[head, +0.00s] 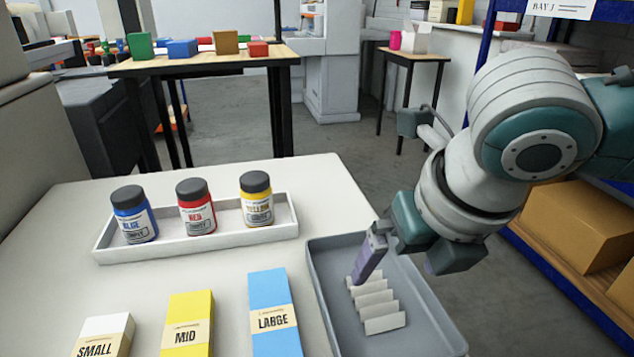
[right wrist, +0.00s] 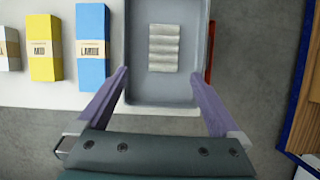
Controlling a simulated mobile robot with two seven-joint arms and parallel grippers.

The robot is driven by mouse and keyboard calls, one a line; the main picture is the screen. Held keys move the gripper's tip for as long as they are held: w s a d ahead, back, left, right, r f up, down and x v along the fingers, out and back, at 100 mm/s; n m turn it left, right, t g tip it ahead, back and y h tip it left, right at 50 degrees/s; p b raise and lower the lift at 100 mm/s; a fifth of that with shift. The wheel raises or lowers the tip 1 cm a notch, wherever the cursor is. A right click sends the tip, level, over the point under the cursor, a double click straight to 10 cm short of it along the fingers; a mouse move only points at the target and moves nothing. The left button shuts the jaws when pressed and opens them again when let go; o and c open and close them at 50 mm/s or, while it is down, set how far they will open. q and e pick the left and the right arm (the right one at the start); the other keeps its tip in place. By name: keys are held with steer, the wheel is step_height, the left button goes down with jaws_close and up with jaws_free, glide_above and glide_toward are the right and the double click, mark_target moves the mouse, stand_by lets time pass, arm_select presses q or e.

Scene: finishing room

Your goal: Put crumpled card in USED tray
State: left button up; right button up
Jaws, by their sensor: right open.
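The crumpled card (head: 376,307) is a pale, accordion-folded piece lying in a grey tray (head: 321,283). In the right wrist view the card (right wrist: 164,47) lies on the floor of the tray (right wrist: 139,60), clear of its walls. No USED label shows on the tray. My right gripper (head: 402,272) is open and empty above the tray. Its purple fingers (right wrist: 160,75) are spread wider than the card, which shows ahead of and between the tips in the wrist view. In the head view one finger overlaps the card's far end; contact cannot be told. My left gripper is not in view.
A white rack (head: 180,250) holds blue, red and yellow jars. White SMALL (head: 103,338), yellow MID (head: 186,320) and blue LARGE (head: 273,310) boxes stand left of the tray. A shelf with cardboard boxes (head: 570,225) is at right. The white tabletop (head: 200,278) between rack and boxes is clear.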

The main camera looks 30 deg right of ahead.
steer(key=s+a+m+y, duration=0.3)
steer(key=s+a+m, duration=0.5)
steer(key=m, duration=0.7)
steer(key=s+d+m+h, duration=0.1)
steer(key=s+m, duration=0.2)
steer(key=m, duration=0.5)
steer(key=s+d+f+m+h, duration=0.1)
steer(key=s+d+m, duration=0.1)
steer(key=s+m, duration=0.2)
steer(key=m, duration=0.3)
steer(key=shift+d+f+m+g, duration=0.15)
steer(key=shift+d+m+g, duration=0.15)
steer(key=shift+m+g, duration=0.1)
steer(key=shift+s, duration=0.1)
